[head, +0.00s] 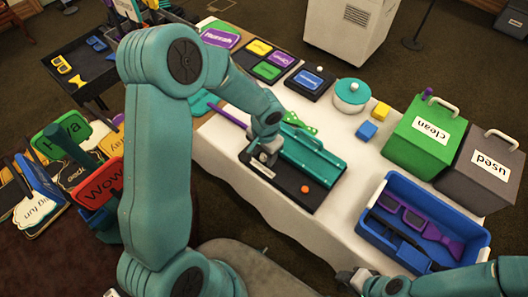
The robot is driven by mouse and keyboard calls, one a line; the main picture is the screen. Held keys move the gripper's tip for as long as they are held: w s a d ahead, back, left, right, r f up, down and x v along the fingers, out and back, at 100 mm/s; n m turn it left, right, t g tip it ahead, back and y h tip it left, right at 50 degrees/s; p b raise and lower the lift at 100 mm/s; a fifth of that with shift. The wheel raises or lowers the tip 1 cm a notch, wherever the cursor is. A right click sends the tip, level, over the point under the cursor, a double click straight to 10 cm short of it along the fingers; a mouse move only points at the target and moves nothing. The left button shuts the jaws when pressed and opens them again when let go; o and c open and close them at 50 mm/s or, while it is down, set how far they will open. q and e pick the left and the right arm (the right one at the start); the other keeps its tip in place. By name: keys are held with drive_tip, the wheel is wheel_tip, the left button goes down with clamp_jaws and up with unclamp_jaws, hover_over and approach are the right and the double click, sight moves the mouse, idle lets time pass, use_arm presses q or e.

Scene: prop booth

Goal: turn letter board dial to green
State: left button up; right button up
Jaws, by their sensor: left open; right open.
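A dark board (322,192) with a raised teal trough-like piece (312,155) lies on the white table. A small round orange piece (305,188) sits near its front right corner. I cannot tell for sure that this is the letter board, and no dial is clearly readable. My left gripper (262,162) is open, pointing down over the left end of the dark board. It hides what lies beneath it. My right gripper (352,279) is open at the bottom of the view, beside the table's front edge and away from the board.
A blue bin (478,240) with purple glasses and a purple bow tie stands at right. Green "clean" (425,132) and grey "used" (480,165) boxes are behind it. A teal-lidded pot (352,92), yellow and blue blocks and word cards stand at the back. Signs crowd the left.

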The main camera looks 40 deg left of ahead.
use_arm(q)
clamp_jaws()
drive_tip(key=shift+m, duration=1.4)
drive_tip(key=m, duration=0.2)
drive_tip(key=shift+m+b, duration=0.3)
drive_tip(key=shift+m, duration=0.1)
drive_tip(key=m, duration=0.3)
drive_tip(key=shift+r, duration=0.1)
drive_tip(key=shift+m+p, duration=0.55)
drive_tip(key=shift+m, duration=0.95)
drive_tip(key=shift+w+m, duration=0.1)
drive_tip(key=shift+m, duration=0.2)
